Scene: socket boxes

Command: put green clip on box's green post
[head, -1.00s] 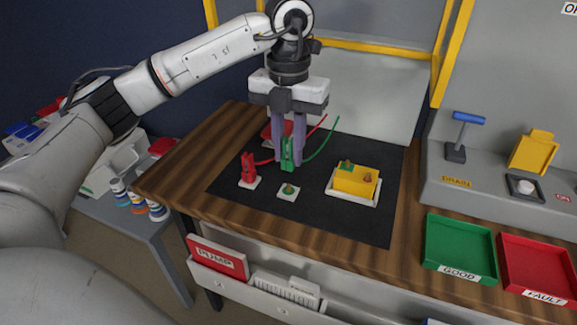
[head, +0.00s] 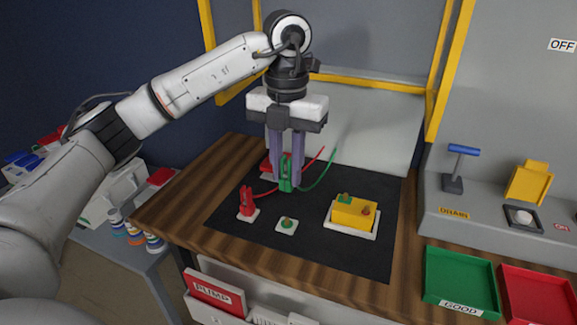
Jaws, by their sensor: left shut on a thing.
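My left gripper (head: 285,183) is shut on the green clip (head: 286,172), with a green wire running off to its right. The clip is upright, over the black mat behind a small white base with a green post (head: 287,222). The yellow box (head: 354,211) stands on a white plate to the right of the clip. On its top are a green post (head: 345,198) at the back left and a reddish post (head: 366,210) at the right. The clip is apart from the box. My right gripper is not in view.
A red clip (head: 247,201) stands on a white base left of the green clip, with a red wire. A red object (head: 270,160) lies partly hidden behind the gripper. The black mat (head: 330,255) is clear in front. Green (head: 461,277) and red trays sit at right.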

